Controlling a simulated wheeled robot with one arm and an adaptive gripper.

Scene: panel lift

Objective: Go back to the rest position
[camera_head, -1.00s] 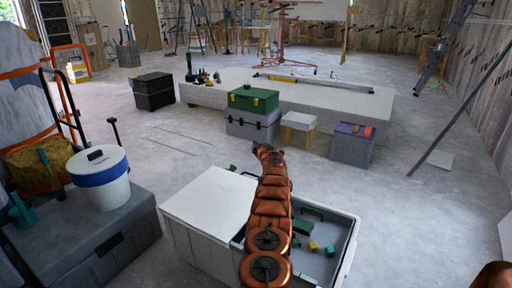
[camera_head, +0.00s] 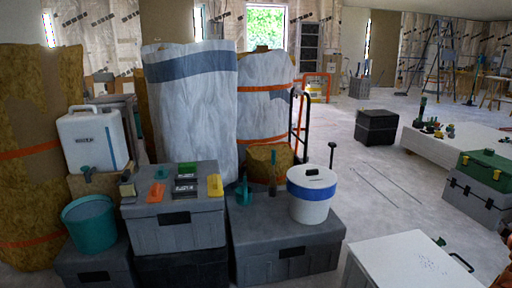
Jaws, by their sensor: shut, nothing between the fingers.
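My gripper is not in view now. The task names no object besides my own arm. Faint brown specks show on the white lid (camera_head: 398,262) at the lower right, and I cannot tell what they are.
Grey toolboxes (camera_head: 178,222) and a white bucket with a blue band (camera_head: 312,196) stand close in front. A teal bucket (camera_head: 90,222) and a white jug (camera_head: 92,140) are at left. Wrapped rolls (camera_head: 192,110) stand behind. Open floor (camera_head: 385,185) lies at right, before a black box (camera_head: 376,127).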

